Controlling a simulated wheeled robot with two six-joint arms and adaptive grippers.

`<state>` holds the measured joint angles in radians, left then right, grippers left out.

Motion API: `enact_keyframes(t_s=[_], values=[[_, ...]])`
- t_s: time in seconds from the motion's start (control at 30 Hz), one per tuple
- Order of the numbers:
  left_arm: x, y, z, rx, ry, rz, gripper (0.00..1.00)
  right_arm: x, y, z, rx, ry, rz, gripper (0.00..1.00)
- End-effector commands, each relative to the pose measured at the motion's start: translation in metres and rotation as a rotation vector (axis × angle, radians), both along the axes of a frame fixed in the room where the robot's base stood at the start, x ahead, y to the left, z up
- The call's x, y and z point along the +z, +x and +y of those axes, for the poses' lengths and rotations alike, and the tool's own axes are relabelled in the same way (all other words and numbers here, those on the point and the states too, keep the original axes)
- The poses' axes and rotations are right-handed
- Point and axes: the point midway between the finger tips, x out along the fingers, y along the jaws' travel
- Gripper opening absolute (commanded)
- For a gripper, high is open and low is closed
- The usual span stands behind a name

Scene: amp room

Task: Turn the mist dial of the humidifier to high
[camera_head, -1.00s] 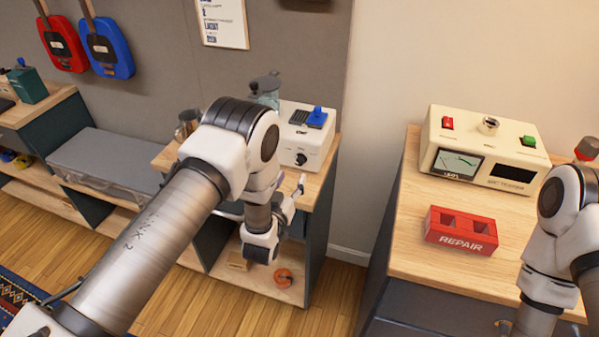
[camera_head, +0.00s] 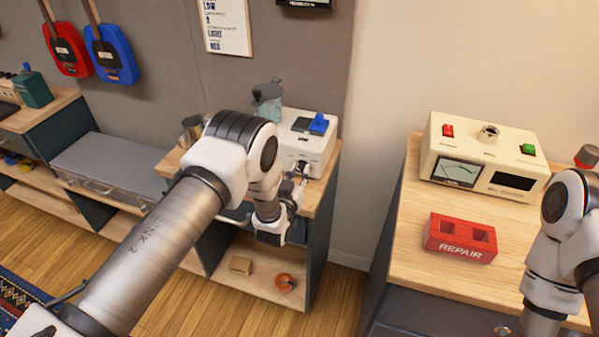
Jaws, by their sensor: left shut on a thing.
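A white box-shaped unit (camera_head: 318,145) with a blue part on top stands on the wooden bench in the middle of the view; I take it to be the humidifier. Its black dial (camera_head: 303,166) is on the front face, partly hidden by my left gripper. My left gripper (camera_head: 299,174) is at the front of the unit, its fingertips shut on the dial. The dial's marks are too small to read. My right arm stands at the right edge; its gripper is out of view.
A teal-grey vessel (camera_head: 267,103) and a metal cup (camera_head: 191,130) stand left of the unit. On the right bench are a cream tester (camera_head: 480,160) and a red REPAIR block (camera_head: 460,238). An orange object (camera_head: 285,283) lies on the lower shelf.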

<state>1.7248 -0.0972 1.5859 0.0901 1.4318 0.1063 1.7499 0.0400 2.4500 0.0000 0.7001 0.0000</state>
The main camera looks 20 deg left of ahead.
Motion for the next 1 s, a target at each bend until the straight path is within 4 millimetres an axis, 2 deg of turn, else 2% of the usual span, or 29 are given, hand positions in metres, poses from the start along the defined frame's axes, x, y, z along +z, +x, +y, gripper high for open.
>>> enact_keyframes(t_s=[0.23,0.47,1.0], values=[[-0.001,0.0,0.0,0.0,0.043,-0.002,0.0,-0.005,0.0,0.0,0.0,0.0,0.0,0.49],[-0.002,0.0,0.0,0.0,0.167,-0.007,0.0,-0.017,0.0,0.0,0.0,0.0,0.0,0.49],[-0.004,0.0,0.0,0.0,0.659,-0.025,0.0,-0.055,0.0,0.0,0.0,0.0,0.0,0.49]])
